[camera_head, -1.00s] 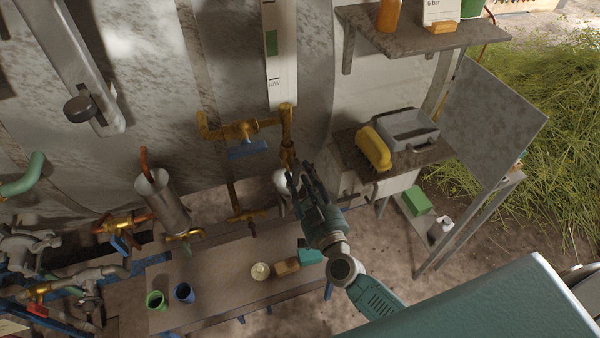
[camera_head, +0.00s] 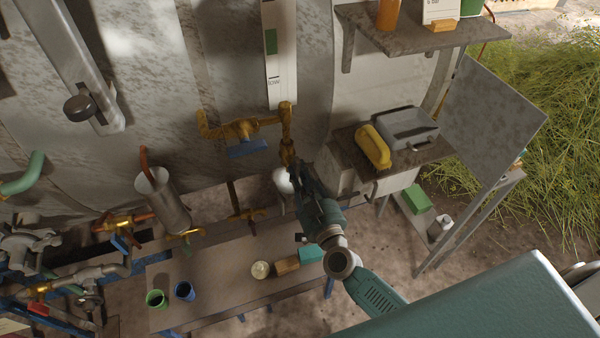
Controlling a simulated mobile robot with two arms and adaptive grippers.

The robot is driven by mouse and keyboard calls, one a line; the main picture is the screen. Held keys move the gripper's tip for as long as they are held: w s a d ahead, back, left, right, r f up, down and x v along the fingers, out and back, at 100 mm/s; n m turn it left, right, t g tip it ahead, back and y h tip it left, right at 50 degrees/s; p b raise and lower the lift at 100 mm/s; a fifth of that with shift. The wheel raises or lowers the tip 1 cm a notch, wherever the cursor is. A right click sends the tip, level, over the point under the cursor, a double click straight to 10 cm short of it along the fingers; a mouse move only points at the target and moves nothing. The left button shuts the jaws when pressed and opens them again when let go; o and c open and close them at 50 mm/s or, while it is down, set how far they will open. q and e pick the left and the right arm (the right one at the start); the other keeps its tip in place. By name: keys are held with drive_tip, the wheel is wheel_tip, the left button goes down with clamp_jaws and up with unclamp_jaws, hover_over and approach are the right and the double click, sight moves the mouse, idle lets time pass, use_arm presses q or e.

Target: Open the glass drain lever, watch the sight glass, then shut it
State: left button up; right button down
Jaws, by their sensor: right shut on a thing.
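The sight glass (camera_head: 271,60) is a tall pale strip with a green band and a dark mark, fixed to the grey vessel wall. Brass pipework (camera_head: 285,125) runs down below it. My right gripper (camera_head: 298,174) is at the lower end of this pipework, beside a white round object (camera_head: 283,181). It is shut on the glass drain lever, which is mostly hidden behind the fingers, so its angle cannot be told. My left gripper is not in view.
A valve with a blue handle (camera_head: 247,149) is left of the gripper. Below is a bench (camera_head: 215,277) with green and blue cups, a pale round item and blocks.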

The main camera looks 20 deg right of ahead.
drive_tip(key=shift+d+f+m+b, duration=0.1)
drive_tip(key=shift+f+m+b, duration=0.35)
drive_tip(key=shift+m, duration=2.35)
drive_tip(key=shift+f+m+b, duration=0.1)
drive_tip(key=shift+m+b, duration=0.7)
drive_tip(key=shift+m, duration=2)
drive_tip(key=shift+d+f+m+b, duration=0.15)
drive_tip(key=shift+m+b, duration=0.45)
drive_tip(key=shift+m, duration=2.2)
drive_tip(key=shift+a, duration=0.15)
drive_tip(key=c, duration=1.6)
unclamp_jaws()
drive_tip(key=s, duration=1.2)
drive_tip(key=shift+d, duration=0.25)
drive_tip(key=shift+f, duration=0.1)
